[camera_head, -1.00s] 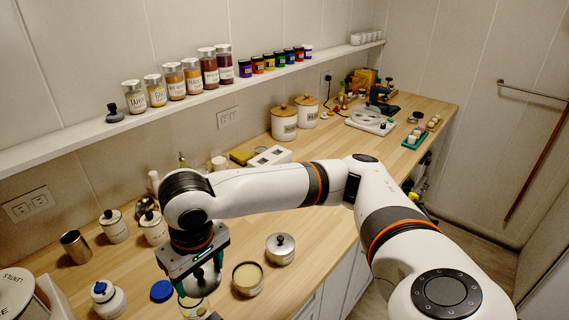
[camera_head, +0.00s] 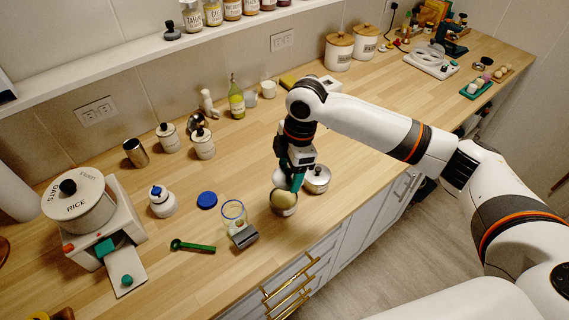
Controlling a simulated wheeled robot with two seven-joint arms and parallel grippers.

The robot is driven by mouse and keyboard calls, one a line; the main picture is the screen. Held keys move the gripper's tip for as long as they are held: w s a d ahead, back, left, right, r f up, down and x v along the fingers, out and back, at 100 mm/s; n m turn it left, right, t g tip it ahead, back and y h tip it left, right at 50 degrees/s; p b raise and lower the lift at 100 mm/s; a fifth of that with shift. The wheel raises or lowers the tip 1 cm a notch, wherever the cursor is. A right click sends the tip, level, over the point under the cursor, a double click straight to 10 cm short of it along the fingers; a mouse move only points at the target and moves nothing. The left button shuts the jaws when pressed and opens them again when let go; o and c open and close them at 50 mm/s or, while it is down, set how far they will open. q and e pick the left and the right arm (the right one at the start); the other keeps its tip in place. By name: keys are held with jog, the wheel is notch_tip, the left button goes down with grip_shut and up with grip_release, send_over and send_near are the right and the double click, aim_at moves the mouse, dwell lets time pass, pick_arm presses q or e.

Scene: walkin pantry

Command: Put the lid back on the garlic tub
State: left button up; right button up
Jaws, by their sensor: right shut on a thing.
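An open round metal tub (camera_head: 284,209) with pale beige contents stands near the counter's front edge; it appears to be the garlic tub, though no label is readable. My right gripper (camera_head: 297,184) is just above and behind its rim, pointing down. A pale round disc (camera_head: 280,179), which looks like the lid, shows tilted beside the fingers, and the gripper is shut on it. The fingers partly hide the disc, and I cannot tell whether it touches the tub. My left gripper is not in view.
A lidded metal tub (camera_head: 317,180) stands close on the right. A blue-rimmed glass (camera_head: 233,214), grey block (camera_head: 244,238), blue lid (camera_head: 207,199) and green spoon (camera_head: 192,246) lie to the left. White canisters (camera_head: 203,146) stand behind. The counter between is clear.

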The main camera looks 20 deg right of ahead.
aim_at(284, 171)
jog(key=n, duration=0.1)
jog(key=w+f+n+p, duration=0.1)
jog(key=n, duration=0.3)
jog(key=shift+w+a+f+g, duration=0.25)
jog(key=shift+a+g, duration=0.05)
jog(key=shift+g, duration=0.1)
jog(key=shift+w+a+f+n, duration=0.15)
jog(key=shift+f+n, duration=0.3)
jog(key=shift+n, duration=0.55)
notch_tip(284, 171, down, 5)
jog(key=b, duration=0.4)
jog(key=shift+r+b, duration=0.2)
jog(key=shift+b, duration=0.15)
jog(key=shift+f, duration=0.85)
jog(key=shift+p, duration=0.7)
jog(key=shift+f+p, duration=0.15)
jog(key=shift+p, duration=0.45)
dwell(0.4)
jog(key=o, duration=1.2)
jog(key=shift+c, duration=0.2)
